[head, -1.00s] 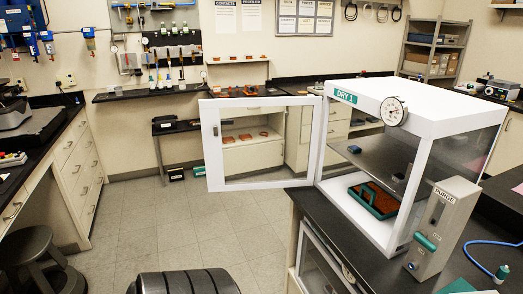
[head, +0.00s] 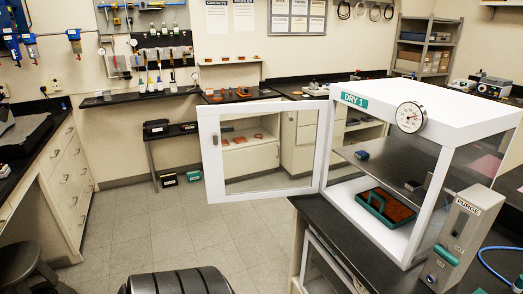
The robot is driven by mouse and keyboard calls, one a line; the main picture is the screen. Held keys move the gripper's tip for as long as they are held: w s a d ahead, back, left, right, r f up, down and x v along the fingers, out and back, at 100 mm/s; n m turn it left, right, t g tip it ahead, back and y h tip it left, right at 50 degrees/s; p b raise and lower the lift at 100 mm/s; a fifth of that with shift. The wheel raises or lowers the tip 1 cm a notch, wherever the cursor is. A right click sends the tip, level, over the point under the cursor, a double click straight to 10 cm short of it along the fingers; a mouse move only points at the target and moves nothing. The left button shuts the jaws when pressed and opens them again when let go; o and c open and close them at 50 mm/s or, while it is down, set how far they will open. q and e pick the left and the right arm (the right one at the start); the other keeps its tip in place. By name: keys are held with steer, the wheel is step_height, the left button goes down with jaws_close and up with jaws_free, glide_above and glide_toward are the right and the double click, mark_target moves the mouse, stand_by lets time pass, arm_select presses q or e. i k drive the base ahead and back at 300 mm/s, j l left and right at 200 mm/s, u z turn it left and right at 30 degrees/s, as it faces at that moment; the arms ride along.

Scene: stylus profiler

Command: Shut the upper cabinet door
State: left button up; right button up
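The upper cabinet, labelled DRY 1 (head: 455,108), is a white box with clear walls on a dark counter at the right. Its door (head: 262,190) is a white frame with a clear pane. The door stands wide open, swung out to the left from the cabinet's left front edge. A small grey latch or handle (head: 215,133) sits on the door's far left side. Inside the cabinet are a clear shelf and a green-edged tray (head: 385,208) with brown contents. Neither of my grippers shows in the head view.
A grey PURGE box (head: 449,240) with a blue hose stands in front of the cabinet's right side. A lower cabinet (head: 322,268) sits below the counter. A dark stool (head: 30,275) stands at lower left.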

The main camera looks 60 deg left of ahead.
mark_target(208, 119)
steer(key=j+z, duration=0.1)
steer(key=j, duration=0.3)
steer(key=k+j, duration=0.15)
steer(key=j, duration=0.25)
steer(key=j+z, duration=0.15)
steer(key=j, duration=0.25)
steer(key=k+j+z, duration=0.1)
steer(key=j, duration=0.3)
steer(key=k+j, duration=0.2)
steer(key=j, duration=0.15)
steer(key=k+j+z, duration=0.15)
steer(key=j, duration=0.25)
steer(key=k+j+z, duration=0.1)
steer(key=j, duration=0.3)
steer(key=k+j, duration=0.15)
steer(key=j, duration=0.2)
steer(key=j+z, duration=0.2)
steer(key=j, duration=0.95)
steer(key=k+j+z, duration=0.1)
steer(key=j+z, duration=0.15)
steer(key=j, duration=0.9)
steer(key=k+j+u, duration=0.15)
steer(key=k, duration=0.35)
steer(key=k+j+u, duration=0.15)
steer(key=k+j, duration=0.2)
steer(key=k, duration=0.15)
steer(key=i+l, duration=0.35)
steer(key=i, duration=0.15)
